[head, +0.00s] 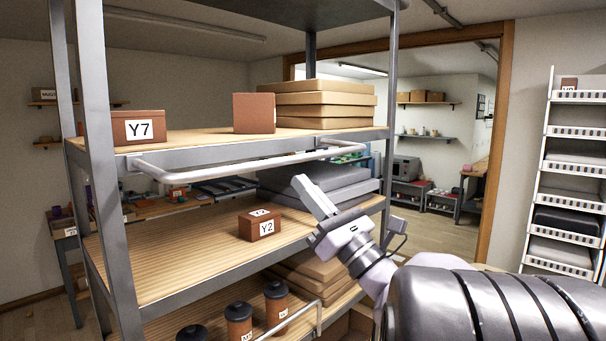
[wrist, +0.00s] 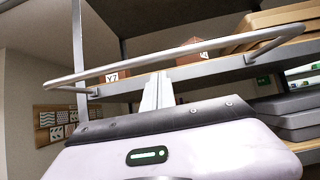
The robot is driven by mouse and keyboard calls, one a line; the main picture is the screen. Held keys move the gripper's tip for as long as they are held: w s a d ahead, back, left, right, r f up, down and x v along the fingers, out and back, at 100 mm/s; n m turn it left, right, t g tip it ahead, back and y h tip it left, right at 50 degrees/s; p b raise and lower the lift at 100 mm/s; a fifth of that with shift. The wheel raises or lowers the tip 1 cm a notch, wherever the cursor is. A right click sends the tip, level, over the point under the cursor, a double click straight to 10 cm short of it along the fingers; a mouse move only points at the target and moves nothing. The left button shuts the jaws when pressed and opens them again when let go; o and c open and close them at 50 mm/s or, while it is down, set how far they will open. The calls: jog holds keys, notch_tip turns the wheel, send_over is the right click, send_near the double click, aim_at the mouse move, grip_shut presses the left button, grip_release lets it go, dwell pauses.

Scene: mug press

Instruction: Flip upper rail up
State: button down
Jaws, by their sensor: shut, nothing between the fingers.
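The upper rail (head: 240,163) is a pale bar along the front edge of the upper shelf (head: 200,153). It stands out from that edge on short end arms, about level with the board's edge. In the wrist view the rail (wrist: 190,52) crosses above my fingers, seen from below. My gripper (head: 300,182) is shut and empty, its fingers pointing up and left, just below the rail's right half. In the wrist view my gripper (wrist: 158,80) has its tip close under the bar. I cannot tell whether they touch.
Box Y7 (head: 138,128), a plain brown box (head: 254,113) and stacked cartons (head: 322,105) sit on the upper shelf. Box Y2 (head: 260,226) and grey cases (head: 318,186) are on the middle shelf. A lower rail (head: 290,319) stands by the canisters (head: 276,297).

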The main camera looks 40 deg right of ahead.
jog(key=shift+w+r, duration=0.1)
jog(key=shift+r, duration=0.75)
jog(key=shift+r, duration=0.1)
